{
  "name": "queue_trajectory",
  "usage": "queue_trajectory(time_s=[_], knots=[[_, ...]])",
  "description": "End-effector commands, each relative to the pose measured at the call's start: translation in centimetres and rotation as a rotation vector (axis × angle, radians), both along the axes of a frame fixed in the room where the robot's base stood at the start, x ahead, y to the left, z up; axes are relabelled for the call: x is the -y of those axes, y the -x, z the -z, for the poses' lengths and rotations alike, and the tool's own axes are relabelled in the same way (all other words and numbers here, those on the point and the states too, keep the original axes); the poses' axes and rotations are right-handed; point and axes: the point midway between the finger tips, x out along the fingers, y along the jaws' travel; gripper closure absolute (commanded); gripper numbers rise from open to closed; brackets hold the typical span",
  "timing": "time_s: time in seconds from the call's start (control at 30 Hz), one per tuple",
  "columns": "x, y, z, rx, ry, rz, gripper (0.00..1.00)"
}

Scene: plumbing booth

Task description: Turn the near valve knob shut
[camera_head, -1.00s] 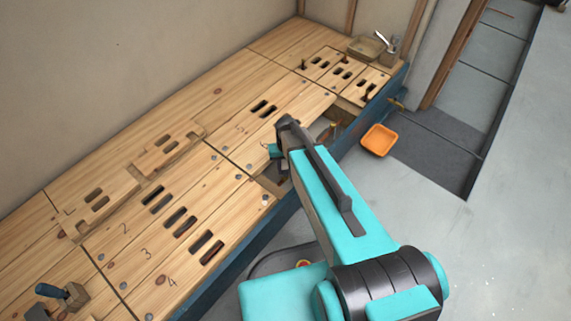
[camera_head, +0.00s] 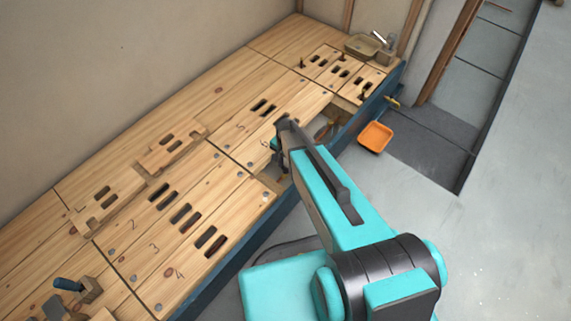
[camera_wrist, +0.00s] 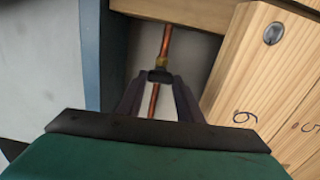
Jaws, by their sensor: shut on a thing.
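In the wrist view a copper pipe (camera_wrist: 166,40) runs through a gap in the boards, with a brass fitting (camera_wrist: 161,62) on it. My gripper (camera_wrist: 160,76) has its dark fingers drawn together at this fitting. The knob between the fingertips is mostly hidden by them, and its angle cannot be told. In the head view my arm reaches down to the open gap at the bench's front edge. There the fingertips and the pipe under them are hidden behind the arm.
Numbered wooden boards with slots (camera_head: 182,214) cover the bench. A blue rail (camera_head: 235,262) edges its front. An orange tray (camera_head: 375,137) lies on the floor, right of the bench. A blue-handled tool (camera_head: 70,287) lies near left.

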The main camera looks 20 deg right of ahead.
Motion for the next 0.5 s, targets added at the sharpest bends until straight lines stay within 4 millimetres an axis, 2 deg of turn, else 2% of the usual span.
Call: queue_trajectory(time_s=[0.5], knots=[[0.19, 0.33, 0.03, -0.008, 0.003, 0.071, 0.9]])
